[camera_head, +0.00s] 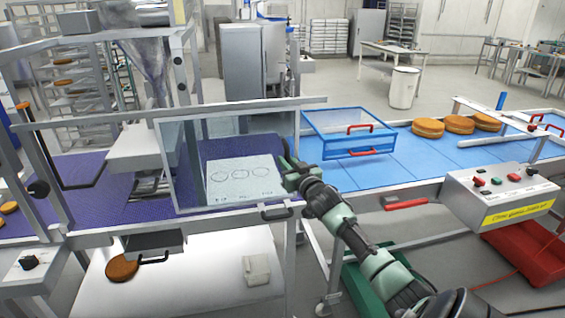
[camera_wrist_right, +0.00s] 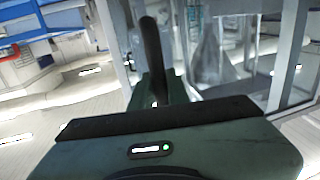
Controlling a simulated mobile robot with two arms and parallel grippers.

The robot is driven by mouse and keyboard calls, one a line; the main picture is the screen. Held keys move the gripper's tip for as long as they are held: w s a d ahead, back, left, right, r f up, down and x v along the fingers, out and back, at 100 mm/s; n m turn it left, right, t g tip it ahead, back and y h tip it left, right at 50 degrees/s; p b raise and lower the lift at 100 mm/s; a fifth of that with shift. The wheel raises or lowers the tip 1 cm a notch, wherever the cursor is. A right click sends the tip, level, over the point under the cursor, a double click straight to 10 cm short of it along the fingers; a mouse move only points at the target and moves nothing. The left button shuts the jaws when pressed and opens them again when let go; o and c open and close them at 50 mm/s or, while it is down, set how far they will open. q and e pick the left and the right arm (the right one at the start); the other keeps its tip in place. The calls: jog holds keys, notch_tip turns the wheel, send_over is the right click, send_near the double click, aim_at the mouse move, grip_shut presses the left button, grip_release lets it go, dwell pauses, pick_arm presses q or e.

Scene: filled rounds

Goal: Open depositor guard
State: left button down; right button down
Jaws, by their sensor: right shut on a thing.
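The depositor guard (camera_head: 180,165) is a clear panel in a grey metal frame. It stands over the purple belt (camera_head: 85,180) in front of the depositor (camera_head: 150,60). A dark upright bar, which looks like the guard's handle (camera_head: 285,148), is at its right edge. My right gripper (camera_head: 290,168) is at this edge and shut on the bar; its fingers are small and partly hidden in the head view. In the right wrist view a dark bar (camera_wrist_right: 152,50) rises ahead of my gripper's body. My left gripper is not in view.
A white sheet with printed rounds (camera_head: 243,180) shows behind the panel. To the right are a blue belt (camera_head: 400,165), a blue-framed clear cover (camera_head: 350,130) with red handles, filled rounds (camera_head: 458,124) and a control box (camera_head: 500,195). A grey rail (camera_head: 230,108) runs above the guard.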

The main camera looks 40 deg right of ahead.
jog(key=shift+f, duration=0.1)
jog(key=c, duration=1.4)
grip_release()
jog(key=shift+w, duration=0.1)
jog(key=shift+o, duration=0.2)
jog(key=b+v, duration=0.2)
jog(key=v, duration=0.6)
